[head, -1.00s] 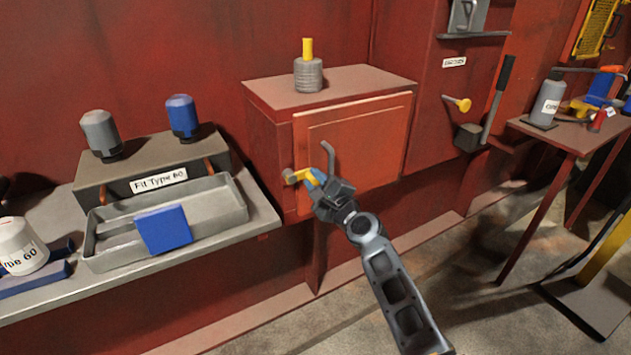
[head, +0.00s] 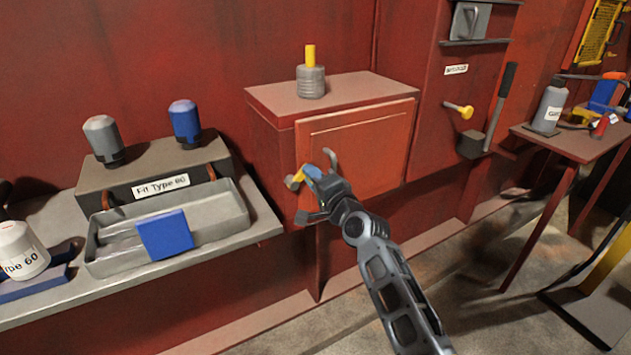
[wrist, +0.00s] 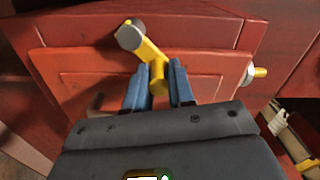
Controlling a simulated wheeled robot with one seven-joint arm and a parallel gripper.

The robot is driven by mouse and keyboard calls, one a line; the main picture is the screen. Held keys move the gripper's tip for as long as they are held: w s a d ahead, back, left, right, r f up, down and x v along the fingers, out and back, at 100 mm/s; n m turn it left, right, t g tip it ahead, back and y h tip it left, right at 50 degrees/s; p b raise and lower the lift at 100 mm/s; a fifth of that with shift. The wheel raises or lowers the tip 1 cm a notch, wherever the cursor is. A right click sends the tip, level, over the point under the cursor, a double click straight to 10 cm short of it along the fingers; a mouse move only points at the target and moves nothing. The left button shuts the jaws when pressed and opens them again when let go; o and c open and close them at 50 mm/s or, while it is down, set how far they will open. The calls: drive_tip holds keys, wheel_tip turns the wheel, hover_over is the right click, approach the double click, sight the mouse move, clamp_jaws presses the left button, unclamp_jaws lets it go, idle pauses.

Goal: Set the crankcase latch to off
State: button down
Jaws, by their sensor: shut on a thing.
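The crankcase latch is a yellow lever (head: 294,182) at the left edge of the orange-red door on a red box. In the wrist view the yellow lever (wrist: 150,56) runs from a grey pivot down between the blue fingers. My gripper (head: 307,175) is shut on the lever's free end. The wrist view shows the gripper (wrist: 159,82) with a finger on each side of that end. The lever stands tilted. Part of it is hidden by the fingers, and no on or off marking is readable.
A grey jar with a yellow top (head: 311,80) stands on the box. A shelf at left holds a grey tray (head: 225,208) with a blue block, and filters on a stand. A yellow knob (head: 466,112) and a dark lever (head: 503,95) are on the wall at right.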

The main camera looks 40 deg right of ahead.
drive_tip(key=shift+w+a+r+n+b, duration=0.2)
drive_tip(key=shift+a+n, duration=0.35)
drive_tip(key=shift+n, duration=0.9)
drive_tip(key=shift+w+a+r+n+b, duration=0.1)
drive_tip(key=shift+a+r+n+b, duration=0.3)
drive_tip(key=shift+n, duration=1.1)
drive_tip(key=shift+w+a+n+b, duration=0.15)
drive_tip(key=shift+a+n, duration=0.55)
drive_tip(key=shift+n, duration=0.75)
drive_tip(key=c, duration=1)
unclamp_jaws()
drive_tip(key=shift+o, duration=0.2)
drive_tip(key=shift+s, duration=0.1)
approach(300, 177)
drive_tip(key=a+r, duration=0.1)
drive_tip(key=r, duration=0.1)
drive_tip(key=shift+s+a+r, duration=0.3)
drive_tip(key=shift+a, duration=0.1)
